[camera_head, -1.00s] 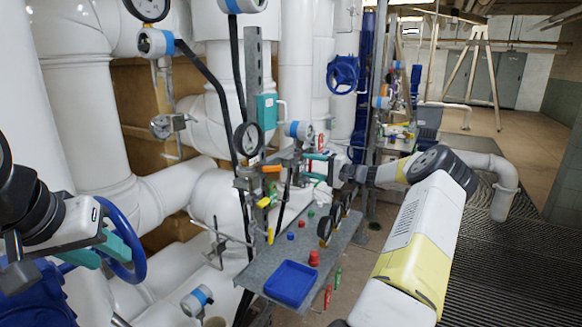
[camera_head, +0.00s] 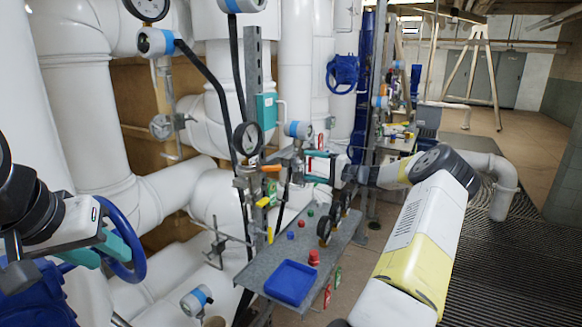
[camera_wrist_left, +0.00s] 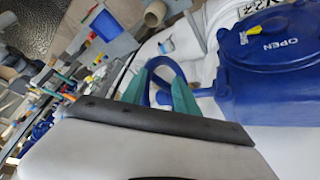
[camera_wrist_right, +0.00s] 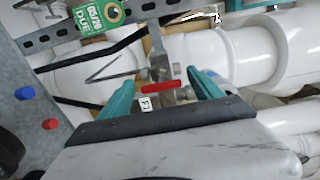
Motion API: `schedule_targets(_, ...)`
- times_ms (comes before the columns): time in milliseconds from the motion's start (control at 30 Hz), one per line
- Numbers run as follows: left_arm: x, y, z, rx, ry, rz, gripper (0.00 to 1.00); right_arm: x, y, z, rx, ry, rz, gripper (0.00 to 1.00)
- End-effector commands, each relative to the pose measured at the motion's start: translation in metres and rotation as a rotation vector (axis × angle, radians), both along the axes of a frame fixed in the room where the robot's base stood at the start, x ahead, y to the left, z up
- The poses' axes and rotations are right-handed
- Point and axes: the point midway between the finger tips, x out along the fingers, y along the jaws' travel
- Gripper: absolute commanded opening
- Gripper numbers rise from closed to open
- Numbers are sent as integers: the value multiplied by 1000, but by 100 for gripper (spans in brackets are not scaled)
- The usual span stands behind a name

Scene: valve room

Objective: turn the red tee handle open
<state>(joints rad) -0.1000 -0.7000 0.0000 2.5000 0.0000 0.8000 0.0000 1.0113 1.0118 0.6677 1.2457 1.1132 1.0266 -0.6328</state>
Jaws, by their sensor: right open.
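The red tee handle (camera_wrist_right: 161,87) shows in the right wrist view as a short red bar on a metal valve stem, with a small white tag just below it. My right gripper (camera_wrist_right: 162,80) is open, with one teal finger on each side of the handle and visible gaps to both. In the head view my right gripper (camera_head: 315,167) is at the valve rack; I cannot make out the handle there. My left gripper (camera_head: 103,245) is at the blue handwheel (camera_head: 128,272). In the left wrist view its teal fingers stand apart, with the wheel rim (camera_wrist_left: 172,68) between them.
A grey shelf (camera_head: 262,262) below the rack carries a blue tray (camera_head: 290,283), coloured knobs and gauges. An upright strut (camera_head: 253,95), a gauge (camera_head: 247,139) and black hoses stand left of my right gripper. White pipes fill the left.

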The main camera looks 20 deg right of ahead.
Motion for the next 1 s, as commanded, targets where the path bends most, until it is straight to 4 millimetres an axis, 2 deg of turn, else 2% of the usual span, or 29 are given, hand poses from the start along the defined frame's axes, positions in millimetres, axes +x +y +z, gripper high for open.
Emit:
schedule_targets(200, 0, 0, 0, 0, 0, 0, 36, -28, -26, 0, -2, 1, -3, 75)
schedule_targets(400, 0, 0, 0, 0, 0, 0, 36, -48, -43, 0, -1, 0, -1, 75)
schedule_targets(1000, 0, 0, 0, 0, 0, 0, 36, -53, -47, 0, -1, 1, -1, 75)
